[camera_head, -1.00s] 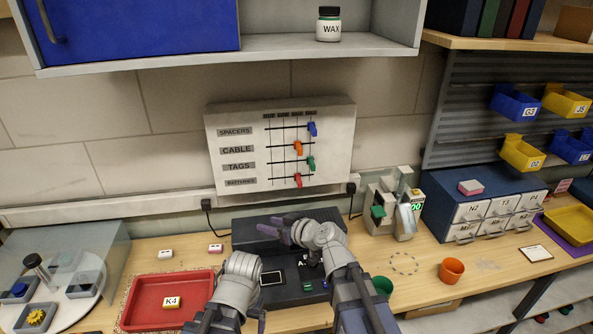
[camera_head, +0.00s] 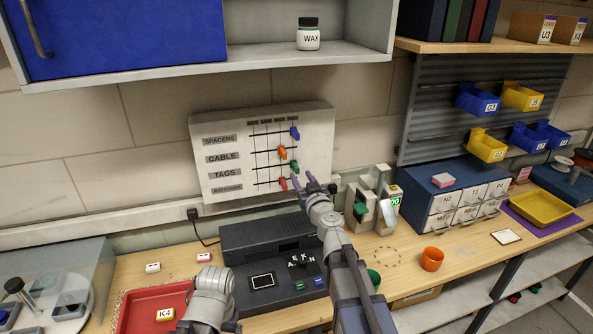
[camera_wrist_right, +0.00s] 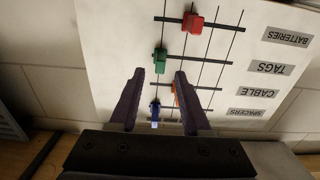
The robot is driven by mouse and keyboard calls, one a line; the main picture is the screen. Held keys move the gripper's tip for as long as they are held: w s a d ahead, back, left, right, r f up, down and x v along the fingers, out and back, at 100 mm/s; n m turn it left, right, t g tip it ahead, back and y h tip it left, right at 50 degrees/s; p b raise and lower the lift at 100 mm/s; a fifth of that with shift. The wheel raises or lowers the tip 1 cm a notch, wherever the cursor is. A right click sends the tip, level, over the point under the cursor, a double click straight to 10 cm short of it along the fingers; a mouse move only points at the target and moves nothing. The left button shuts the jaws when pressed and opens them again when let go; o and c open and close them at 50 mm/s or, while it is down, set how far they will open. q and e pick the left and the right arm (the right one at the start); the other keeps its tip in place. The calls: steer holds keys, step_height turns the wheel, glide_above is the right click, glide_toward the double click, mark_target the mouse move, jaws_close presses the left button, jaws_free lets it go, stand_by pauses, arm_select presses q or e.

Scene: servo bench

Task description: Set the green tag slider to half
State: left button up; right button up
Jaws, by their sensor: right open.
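The white slider board (camera_head: 215,190) hangs on the wall with four labelled rows. The green slider (camera_head: 294,166) sits on the TAGS row at the rightmost column line; the column labels are too small to read. My right gripper (camera_head: 320,183) is open and empty at the board's lower right. In the right wrist view the board appears upside down. There the green slider (camera_wrist_right: 160,58) shows just beyond my open fingertips (camera_wrist_right: 160,72), between them in the picture; I see no contact. My left arm shows at the bottom, but its fingers do not.
Nearby sliders are blue (camera_head: 295,133), orange (camera_head: 282,153) and red (camera_head: 283,185). A dark console (camera_head: 240,238) stands below the board. A device with a green display (camera_head: 363,205) stands to the right. A red tray (camera_head: 135,310) and orange cup (camera_head: 432,259) are on the bench.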

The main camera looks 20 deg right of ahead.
mark_target(298, 171)
steer(key=w, duration=0.5)
steer(key=shift+w+a, duration=0.1)
steer(key=shift+w, duration=0.15)
steer(key=shift+s, duration=0.1)
steer(key=shift+c, duration=0.4)
jaws_close()
stand_by(0.6)
